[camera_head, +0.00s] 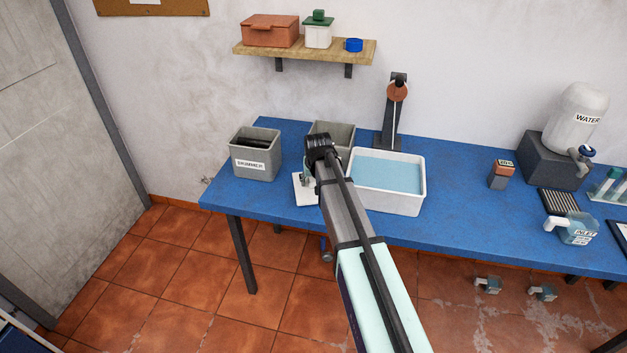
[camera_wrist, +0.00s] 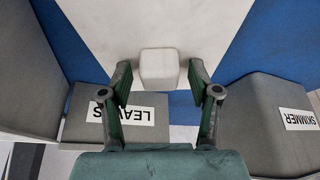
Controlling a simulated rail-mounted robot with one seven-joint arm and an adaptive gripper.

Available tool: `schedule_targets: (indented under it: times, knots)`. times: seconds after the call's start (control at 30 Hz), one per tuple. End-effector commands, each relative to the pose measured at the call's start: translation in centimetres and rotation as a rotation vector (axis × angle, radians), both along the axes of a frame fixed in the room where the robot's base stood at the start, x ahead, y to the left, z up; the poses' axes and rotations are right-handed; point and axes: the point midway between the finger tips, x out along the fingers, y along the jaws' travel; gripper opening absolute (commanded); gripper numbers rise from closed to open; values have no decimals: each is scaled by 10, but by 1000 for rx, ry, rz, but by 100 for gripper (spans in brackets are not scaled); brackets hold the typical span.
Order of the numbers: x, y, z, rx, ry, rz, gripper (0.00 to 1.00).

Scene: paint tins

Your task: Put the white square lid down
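The white square lid (camera_head: 303,191) appears to lie flat on the blue table, in front of the gap between two grey bins. My arm hides its right part in the head view. In the wrist view the lid (camera_wrist: 105,22) fills the top middle, with its white block-shaped knob (camera_wrist: 159,68) near the centre. My gripper (camera_wrist: 160,80) is over the lid, its dark green fingers on either side of the knob. A small gap shows between each finger and the knob, so it looks open and is not holding it.
The SKIMMER bin (camera_head: 254,155) stands left of the lid, the LEAVES bin (camera_wrist: 125,118) behind my arm. A white basin of water (camera_head: 391,206) is close on the right. A shelf (camera_head: 305,50) hangs above. Bare table (camera_head: 460,214) lies right of the basin.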

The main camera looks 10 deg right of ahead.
Motion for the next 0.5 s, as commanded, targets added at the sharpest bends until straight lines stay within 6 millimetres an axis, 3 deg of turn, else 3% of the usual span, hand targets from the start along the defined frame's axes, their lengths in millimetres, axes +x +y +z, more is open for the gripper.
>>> schedule_targets:
  times: [0.27, 0.5]
  knots:
    - [-5, 0, 12, 0, -1, 0, 62]
    - [-20, 1, 48, 0, -3, 0, 62]
